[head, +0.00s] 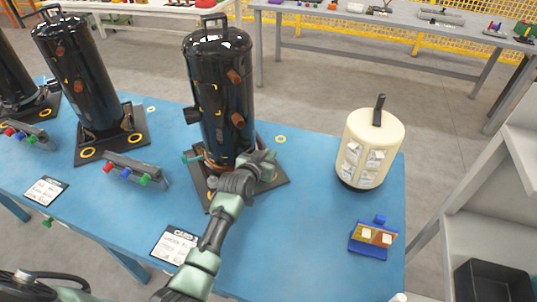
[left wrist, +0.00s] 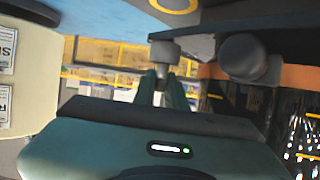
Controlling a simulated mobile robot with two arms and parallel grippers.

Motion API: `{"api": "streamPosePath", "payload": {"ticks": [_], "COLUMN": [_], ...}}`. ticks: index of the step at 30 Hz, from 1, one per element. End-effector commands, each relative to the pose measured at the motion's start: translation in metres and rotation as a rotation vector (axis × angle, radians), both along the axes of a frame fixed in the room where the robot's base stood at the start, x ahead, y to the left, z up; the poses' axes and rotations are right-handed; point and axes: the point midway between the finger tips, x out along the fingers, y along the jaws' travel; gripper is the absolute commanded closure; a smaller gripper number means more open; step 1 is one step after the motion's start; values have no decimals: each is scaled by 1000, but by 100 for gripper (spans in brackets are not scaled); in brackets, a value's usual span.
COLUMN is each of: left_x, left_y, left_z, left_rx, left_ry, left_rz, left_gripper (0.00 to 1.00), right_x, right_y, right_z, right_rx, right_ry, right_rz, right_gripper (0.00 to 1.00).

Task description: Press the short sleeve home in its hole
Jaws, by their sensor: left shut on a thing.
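A tall black compressor (head: 222,95) stands on a dark base plate on the blue table. My left gripper (head: 264,163) is low at the compressor's right front side, just above the plate. In the left wrist view its fingers (left wrist: 167,85) are shut on a small grey cylindrical piece (left wrist: 164,52), which looks like the short sleeve. A dark round stub (left wrist: 243,58) shows just right of the piece; a narrow gap seems to separate them. The sleeve's hole is not clearly visible, so I cannot tell whether the sleeve touches it. My right gripper is not in view.
Another black compressor (head: 78,75) and a rack with coloured pieces (head: 135,170) stand to the left. A cream tank (head: 370,148) and a blue holder (head: 372,238) are on the right. A printed card (head: 174,245) lies at the front. The blue table (head: 300,235) is clear right of my arm.

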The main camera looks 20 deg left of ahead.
Motion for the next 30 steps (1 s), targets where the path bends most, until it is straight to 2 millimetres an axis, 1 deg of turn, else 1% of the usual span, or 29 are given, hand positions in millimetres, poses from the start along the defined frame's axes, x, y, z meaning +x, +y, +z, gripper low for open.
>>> {"api": "streamPosePath", "payload": {"ticks": [12, 13, 14, 15, 26, 29, 30], "left_x": [0, 0, 0, 0, -2, -9, -15], "left_y": [0, 0, 0, 0, 0, 1, 1], "left_z": [-12, -11, -11, -11, -10, -7, -6], "left_rx": [0, 0, 0, 0, 0, 1, 1], "left_ry": [1, 1, 2, 3, 1, 1, 2], "left_rz": [0, 0, 0, -1, 0, 0, 0], "left_gripper": [100, 82, 74, 63, 62, 62, 62], "right_x": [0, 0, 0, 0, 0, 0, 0], "right_y": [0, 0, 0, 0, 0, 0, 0], "right_z": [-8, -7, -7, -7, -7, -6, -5], "right_rx": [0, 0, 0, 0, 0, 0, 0], "right_ry": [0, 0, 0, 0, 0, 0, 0], "right_rz": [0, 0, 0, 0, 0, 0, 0], "right_gripper": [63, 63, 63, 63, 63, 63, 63]}}
